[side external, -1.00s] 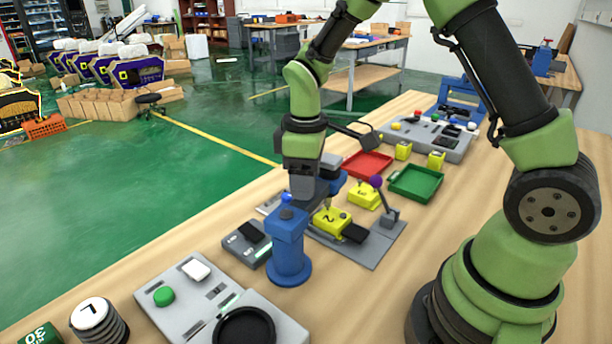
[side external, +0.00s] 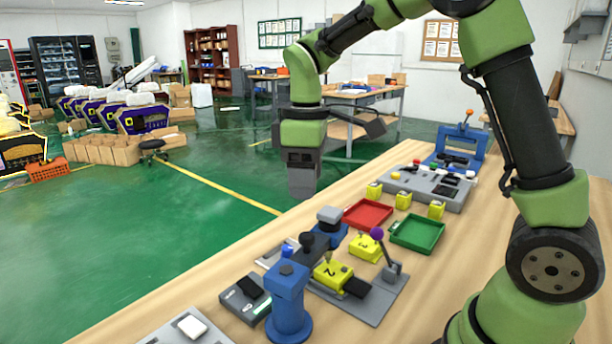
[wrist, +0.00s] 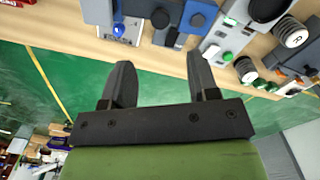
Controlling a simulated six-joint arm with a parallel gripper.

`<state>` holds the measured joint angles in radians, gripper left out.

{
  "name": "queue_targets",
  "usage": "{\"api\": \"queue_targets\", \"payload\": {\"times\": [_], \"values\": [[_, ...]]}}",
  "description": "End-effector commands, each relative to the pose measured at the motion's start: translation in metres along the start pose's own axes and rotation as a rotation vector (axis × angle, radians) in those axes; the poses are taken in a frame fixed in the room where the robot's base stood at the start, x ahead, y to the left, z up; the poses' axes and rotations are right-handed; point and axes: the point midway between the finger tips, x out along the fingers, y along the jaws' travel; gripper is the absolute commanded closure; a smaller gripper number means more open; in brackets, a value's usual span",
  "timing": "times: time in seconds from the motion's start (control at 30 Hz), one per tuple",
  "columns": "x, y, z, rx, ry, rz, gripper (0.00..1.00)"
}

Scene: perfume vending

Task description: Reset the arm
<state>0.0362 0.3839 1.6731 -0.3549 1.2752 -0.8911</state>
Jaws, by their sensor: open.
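My gripper (side external: 302,180) hangs high above the left edge of the table (side external: 190,300) in the side view, clear of everything below it. In the wrist view my gripper (wrist: 158,85) shows two dark fingers spread wide with nothing between them. Below it stands a blue post fixture (side external: 289,300) with a dark arm and a grey-topped part beside it. A yellow block marked 2 (side external: 333,274) sits in a grey fixture next to a purple-knobbed lever (side external: 377,234).
A red tray (side external: 367,214) and a green tray (side external: 417,233) lie farther back, near several yellow blocks. A grey panel (side external: 430,186) and a blue frame (side external: 463,143) stand at the far end. Above the table is free room.

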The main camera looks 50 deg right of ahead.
Motion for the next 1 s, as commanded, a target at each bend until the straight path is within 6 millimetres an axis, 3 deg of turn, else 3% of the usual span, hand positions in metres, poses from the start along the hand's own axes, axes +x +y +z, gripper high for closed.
{"api": "queue_targets", "payload": {"times": [0.23,0.37,0.63,0.8,1.0], "values": [[-0.004,-0.002,0.002,0.016,0.012,0.003,0.46],[-0.024,-0.014,0.013,0.097,0.081,0.016,0.46],[-0.070,-0.063,0.066,0.430,0.349,0.004,0.46],[-0.077,-0.091,0.100,0.633,0.512,-0.050,0.46],[-0.073,-0.110,0.122,0.785,0.630,-0.115,0.46]]}}
